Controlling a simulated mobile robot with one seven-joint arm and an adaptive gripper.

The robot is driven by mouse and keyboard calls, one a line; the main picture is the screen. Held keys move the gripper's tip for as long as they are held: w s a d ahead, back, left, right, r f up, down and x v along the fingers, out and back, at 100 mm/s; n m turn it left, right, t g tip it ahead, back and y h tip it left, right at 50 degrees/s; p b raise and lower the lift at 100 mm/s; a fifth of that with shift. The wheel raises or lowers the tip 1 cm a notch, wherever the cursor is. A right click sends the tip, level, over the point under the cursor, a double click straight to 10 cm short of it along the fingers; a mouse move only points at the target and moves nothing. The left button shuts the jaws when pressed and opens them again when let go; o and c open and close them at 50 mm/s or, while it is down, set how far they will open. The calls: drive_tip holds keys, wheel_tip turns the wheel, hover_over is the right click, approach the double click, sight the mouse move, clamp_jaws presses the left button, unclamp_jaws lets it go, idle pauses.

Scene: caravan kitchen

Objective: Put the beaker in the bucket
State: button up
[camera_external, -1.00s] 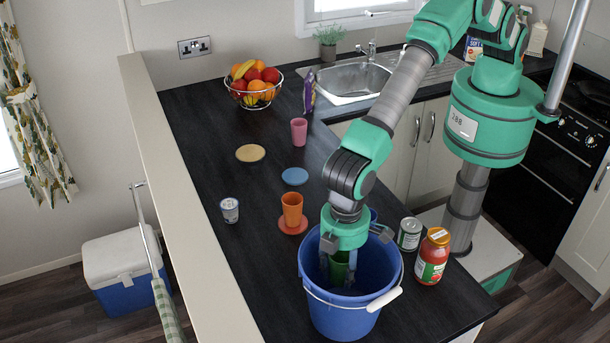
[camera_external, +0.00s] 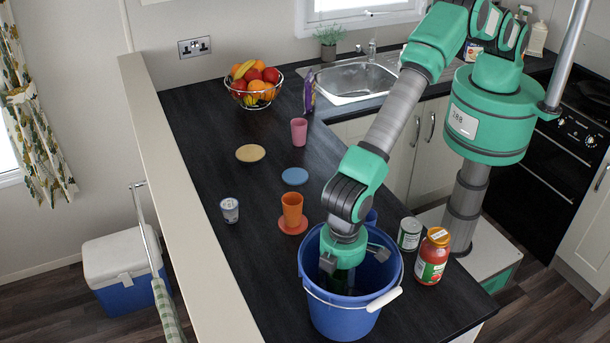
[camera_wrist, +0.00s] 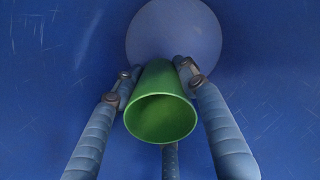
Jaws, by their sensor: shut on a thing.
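A green beaker (camera_wrist: 160,105) is held between the fingers of my gripper (camera_wrist: 158,80), its open rim towards the wrist camera. My gripper (camera_external: 343,270) reaches down inside the blue bucket (camera_external: 340,318), and the bucket's wall surrounds it. In the wrist view, the blue inside of the bucket (camera_wrist: 50,70) fills the background, with its round bottom beyond the beaker. In the external view the beaker is mostly hidden in the bucket's shadow. Whether the beaker touches the bucket's bottom I cannot tell.
A tin can (camera_external: 410,234) and a red-filled jar (camera_external: 433,257) stand right of the bucket. An orange cup (camera_external: 292,209) on a coaster stands behind it. A pink cup (camera_external: 299,131), a small white tin (camera_external: 230,210) and a fruit basket (camera_external: 255,88) stand further off.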

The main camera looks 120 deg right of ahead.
drive_tip(key=shift+f+p, duration=0.35)
drive_tip(key=shift+f, duration=1.6)
drive_tip(key=shift+f, duration=0.2)
drive_tip(key=o, duration=1.1)
drive_tip(key=shift+r, duration=0.15)
wheel_tip(320, 180, up, 12)
drive_tip(key=shift+b, duration=1.05)
